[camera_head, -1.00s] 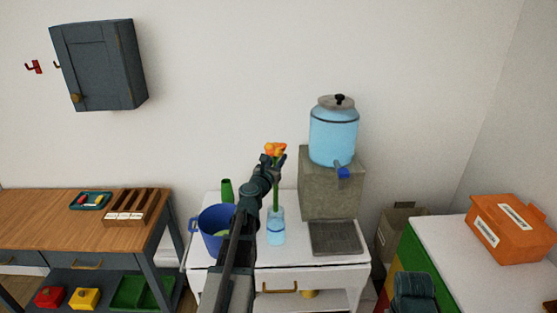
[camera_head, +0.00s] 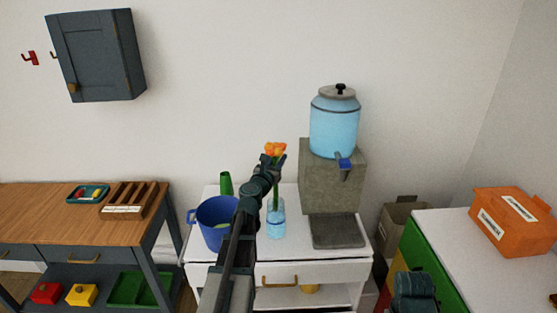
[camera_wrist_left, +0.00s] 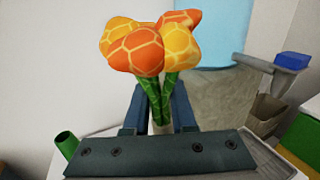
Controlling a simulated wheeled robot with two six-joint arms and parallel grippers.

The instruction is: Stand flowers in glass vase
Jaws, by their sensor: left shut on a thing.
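The orange flowers (camera_head: 275,149) have green stems and are held upright in my left gripper (camera_head: 277,163), which is shut on the stems. In the left wrist view the orange and yellow blooms (camera_wrist_left: 150,42) stand above the jaws, with the green stems (camera_wrist_left: 161,92) between the fingers. The light-blue glass vase (camera_head: 276,222) stands upright on the white cabinet, directly below the gripper in the head view. The lower stems overlap the vase mouth there and seem to reach inside; how deep is unclear.
A blue pot (camera_head: 214,231) and a green bottle (camera_head: 226,184) stand left of the vase on the white cabinet (camera_head: 290,255). A stone stand (camera_head: 331,180) with a blue water dispenser (camera_head: 334,128) and a grey tray (camera_head: 338,232) are close on the right.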

